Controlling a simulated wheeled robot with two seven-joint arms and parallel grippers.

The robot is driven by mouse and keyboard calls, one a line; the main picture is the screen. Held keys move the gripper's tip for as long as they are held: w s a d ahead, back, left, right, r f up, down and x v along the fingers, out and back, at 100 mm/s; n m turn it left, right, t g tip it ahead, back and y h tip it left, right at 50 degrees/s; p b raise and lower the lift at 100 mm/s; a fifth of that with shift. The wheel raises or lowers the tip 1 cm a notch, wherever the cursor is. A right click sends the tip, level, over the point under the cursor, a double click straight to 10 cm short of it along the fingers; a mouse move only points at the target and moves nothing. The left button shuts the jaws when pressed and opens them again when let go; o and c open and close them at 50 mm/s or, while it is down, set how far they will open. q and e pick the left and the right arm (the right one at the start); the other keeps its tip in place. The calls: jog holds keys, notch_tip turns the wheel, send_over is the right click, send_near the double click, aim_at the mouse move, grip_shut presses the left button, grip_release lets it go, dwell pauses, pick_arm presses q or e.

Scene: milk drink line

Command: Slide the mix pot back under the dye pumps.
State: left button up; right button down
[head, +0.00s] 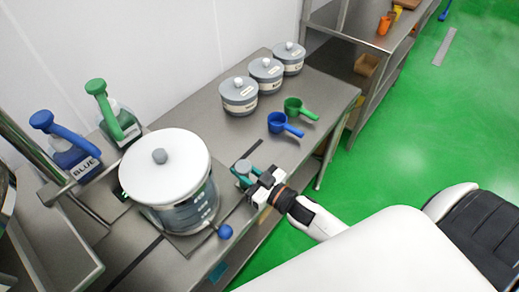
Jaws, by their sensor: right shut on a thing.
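The large clear pot with a white lid and grey knob (166,182), which I take as the mix pot, stands upright on the steel bench. A blue ball (225,231) sticks out low on its right. The blue dye pump (72,148) and green dye pump (117,118) stand behind it, to its upper left. My right gripper (257,181) is right of the pot, shut on a small grey-and-teal piece (243,168). I cannot tell whether that piece is joined to the pot. My left gripper is not in view.
Several grey lidded jars (239,96) line the back of the bench. A blue scoop (284,125) and a green scoop (300,109) lie near its right edge. Bare bench (195,120) lies between pot and jars. A steel shelf (350,45) stands at the upper right.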

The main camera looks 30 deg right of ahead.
jog(key=a, duration=0.2)
jog(key=s+a, duration=0.1)
jog(key=a, duration=0.1)
jog(key=s+a, duration=0.1)
jog(key=a, duration=0.1)
jog(key=shift+s, duration=0.25)
jog(key=c, duration=1.2)
grip_release()
jog(key=b+v, duration=0.3)
jog(key=v, duration=0.9)
